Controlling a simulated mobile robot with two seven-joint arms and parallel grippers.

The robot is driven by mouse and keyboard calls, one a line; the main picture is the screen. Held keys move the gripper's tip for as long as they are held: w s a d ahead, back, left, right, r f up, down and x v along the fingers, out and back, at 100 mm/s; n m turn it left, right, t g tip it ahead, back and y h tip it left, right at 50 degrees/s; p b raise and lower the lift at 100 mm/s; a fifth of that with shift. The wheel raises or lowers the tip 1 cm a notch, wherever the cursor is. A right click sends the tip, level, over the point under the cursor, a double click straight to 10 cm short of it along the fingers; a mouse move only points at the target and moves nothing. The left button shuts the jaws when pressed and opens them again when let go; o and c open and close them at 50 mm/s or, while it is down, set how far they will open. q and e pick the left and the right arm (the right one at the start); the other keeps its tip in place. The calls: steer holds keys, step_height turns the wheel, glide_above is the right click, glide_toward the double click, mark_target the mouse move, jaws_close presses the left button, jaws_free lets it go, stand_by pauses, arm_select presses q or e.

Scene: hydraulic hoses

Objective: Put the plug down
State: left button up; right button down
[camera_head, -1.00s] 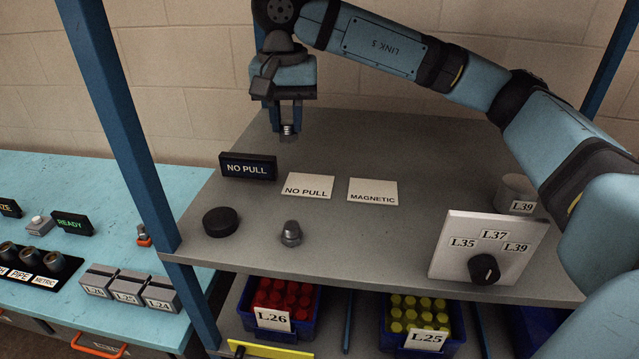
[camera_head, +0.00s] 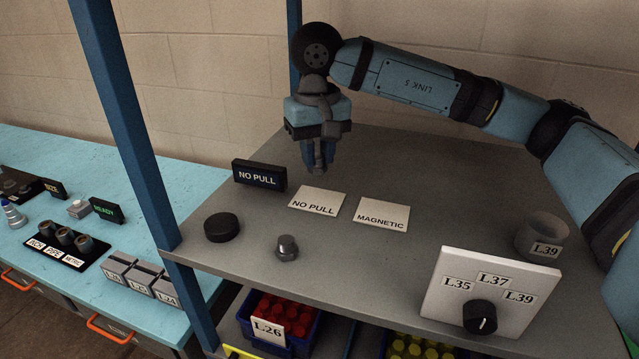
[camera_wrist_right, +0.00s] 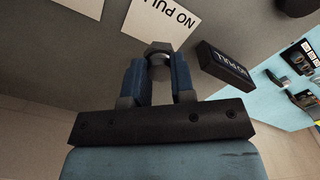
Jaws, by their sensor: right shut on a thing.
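My right gripper (camera_head: 318,168) points down over the back of the grey shelf, just behind the white NO PULL card (camera_head: 317,201). In the right wrist view the gripper (camera_wrist_right: 158,75) is shut on a grey metal plug (camera_wrist_right: 158,49), whose rounded end shows between the fingertips, against the edge of the NO PULL card (camera_wrist_right: 160,18). Another grey metal plug (camera_head: 286,248) stands at the shelf's front. My left gripper is not in view.
A black NO PULL sign (camera_head: 259,176) stands left of the gripper. A MAGNETIC card (camera_head: 381,214) lies to the right. A black disc (camera_head: 221,227), a dial panel (camera_head: 483,296) and a grey cup (camera_head: 541,237) labelled L39 are on the shelf. A blue post (camera_head: 125,125) rises at left.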

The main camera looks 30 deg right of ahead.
mark_target(318, 200)
step_height(318, 200, down, 6)
steer(key=shift+r+p, duration=0.1)
steer(key=shift+p, duration=0.4)
steer(key=shift+f, duration=0.2)
steer(key=c, duration=1)
jaws_free()
steer(key=shift+o, duration=0.2)
